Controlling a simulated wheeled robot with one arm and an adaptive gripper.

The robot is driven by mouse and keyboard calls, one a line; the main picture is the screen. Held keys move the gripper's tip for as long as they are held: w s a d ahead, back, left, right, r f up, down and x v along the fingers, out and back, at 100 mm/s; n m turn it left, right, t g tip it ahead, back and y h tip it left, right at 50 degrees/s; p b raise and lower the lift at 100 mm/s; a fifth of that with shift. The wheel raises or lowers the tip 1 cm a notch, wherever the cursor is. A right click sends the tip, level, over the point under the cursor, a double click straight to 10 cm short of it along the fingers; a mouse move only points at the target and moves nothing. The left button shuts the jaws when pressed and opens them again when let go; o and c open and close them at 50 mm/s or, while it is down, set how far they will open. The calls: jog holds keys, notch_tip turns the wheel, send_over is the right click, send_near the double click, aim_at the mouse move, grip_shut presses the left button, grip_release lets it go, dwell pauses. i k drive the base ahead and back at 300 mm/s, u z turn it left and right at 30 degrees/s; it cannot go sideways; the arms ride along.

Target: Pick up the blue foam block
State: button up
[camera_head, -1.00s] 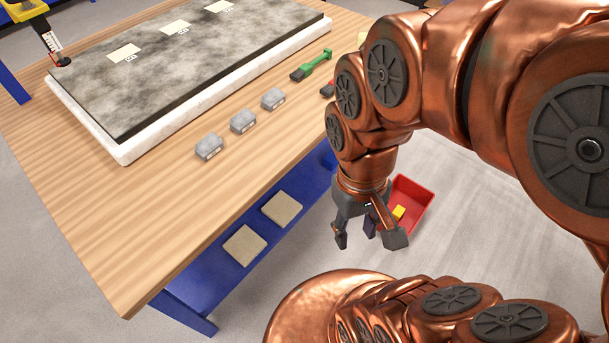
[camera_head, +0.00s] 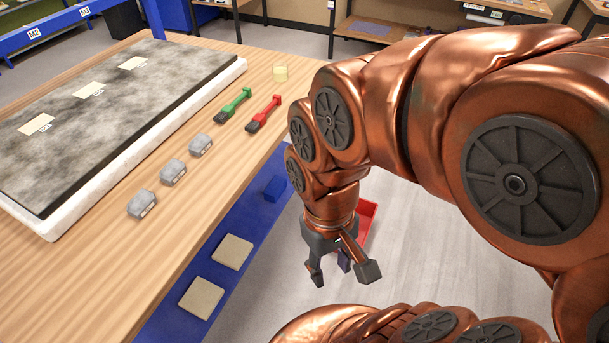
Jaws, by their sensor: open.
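The blue foam block (camera_head: 275,188) is a small dark blue block on the blue lower shelf (camera_head: 222,214), below the table's right edge. My gripper (camera_head: 342,275) points down over the floor, to the right of the shelf and apart from the block. Its fingers are spread and nothing is between them.
Two beige pads (camera_head: 232,251) lie on the shelf. A red bin (camera_head: 367,217) stands behind my gripper.

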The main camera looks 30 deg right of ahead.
aim_at(272, 193)
jog(key=z, duration=0.65)
jog(key=i, duration=1.3)
jog(key=u, duration=0.35)
jog(key=k, duration=1.75)
jog(key=u, duration=0.45)
jog(key=i, duration=0.65)
jog(key=u, duration=1.05)
jog(key=i, duration=0.45)
jog(key=u, duration=0.35)
